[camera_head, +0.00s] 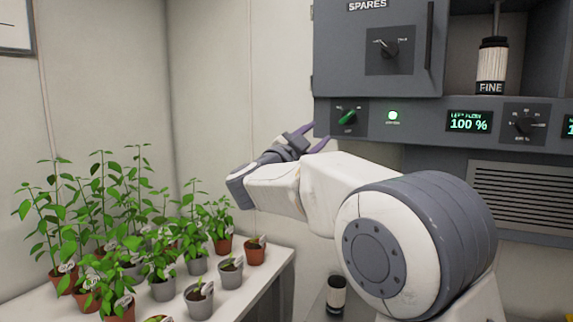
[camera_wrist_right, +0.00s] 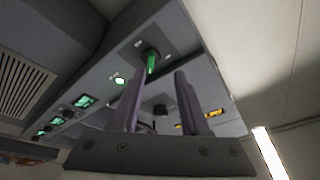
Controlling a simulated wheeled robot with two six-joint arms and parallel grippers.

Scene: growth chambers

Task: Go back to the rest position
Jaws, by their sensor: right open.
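My right gripper (camera_head: 312,137) is raised in front of the grey control panel (camera_head: 425,135), at the panel's left end. Its purple-grey fingers are apart with nothing between them. In the right wrist view my right gripper (camera_wrist_right: 157,76) points up at the panel. The green knob (camera_head: 347,118) is just right of the fingertips in the head view, and it also shows beyond the fingers in the right wrist view (camera_wrist_right: 151,60). I cannot tell the exact gap, but no contact shows. My left gripper is not in view.
Several potted plants stand on a white table (camera_head: 262,266) at the left. A grey cabinet (camera_head: 375,62) marked SPARES hangs above the panel. A cartridge marked FINE (camera_head: 492,67) sits at the right. A dark cup-like object (camera_head: 336,295) is below my right arm.

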